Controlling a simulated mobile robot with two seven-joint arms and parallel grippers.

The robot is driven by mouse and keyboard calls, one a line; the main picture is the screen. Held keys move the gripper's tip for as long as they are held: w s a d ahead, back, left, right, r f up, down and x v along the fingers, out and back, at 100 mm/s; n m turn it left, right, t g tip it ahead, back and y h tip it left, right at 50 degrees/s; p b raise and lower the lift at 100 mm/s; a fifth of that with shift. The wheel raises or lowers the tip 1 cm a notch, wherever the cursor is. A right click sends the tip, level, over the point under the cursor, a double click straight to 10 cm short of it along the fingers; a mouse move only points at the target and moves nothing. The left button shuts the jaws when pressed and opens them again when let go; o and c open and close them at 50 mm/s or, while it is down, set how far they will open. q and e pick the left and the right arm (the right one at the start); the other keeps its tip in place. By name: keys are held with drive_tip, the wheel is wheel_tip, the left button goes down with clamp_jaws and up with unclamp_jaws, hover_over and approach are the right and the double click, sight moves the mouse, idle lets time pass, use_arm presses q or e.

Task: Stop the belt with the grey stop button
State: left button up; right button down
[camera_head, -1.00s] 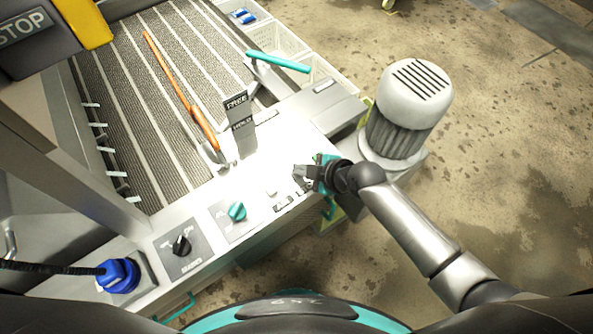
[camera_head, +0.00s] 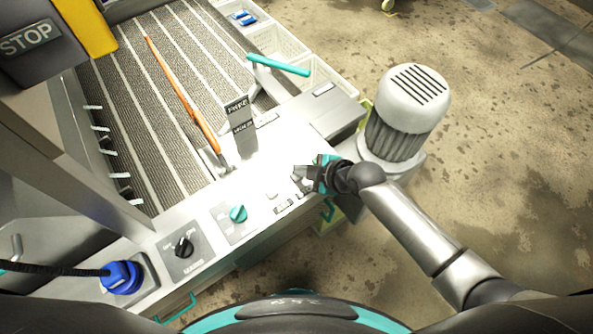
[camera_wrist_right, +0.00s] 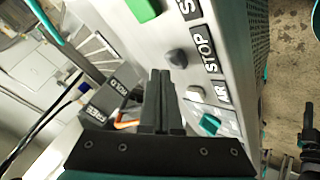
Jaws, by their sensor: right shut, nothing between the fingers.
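The grey stop button (camera_wrist_right: 177,58) is a dark round knob on the panel beside a black STOP label (camera_wrist_right: 205,48) in the right wrist view. My right gripper (camera_wrist_right: 160,74) is shut and empty, its fingertips just short of the button in that picture; I cannot tell whether they touch it. In the head view my right gripper (camera_head: 302,174) is over the right part of the bright panel (camera_head: 255,176), and the button is not clearly visible there. My left gripper is not in view.
A green button (camera_wrist_right: 143,9) and a pale button (camera_wrist_right: 195,93) flank the stop button. A teal knob (camera_head: 238,214) and a black knob (camera_head: 184,247) sit further left. An upright FREE/HOLD lever plate (camera_head: 240,125) stands behind. A motor (camera_head: 412,98) stands right.

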drive_tip(key=shift+r, duration=0.1)
wheel_tip(320, 180, up, 5)
drive_tip(key=p, duration=0.4)
drive_tip(key=shift+p, duration=0.35)
idle(0.6)
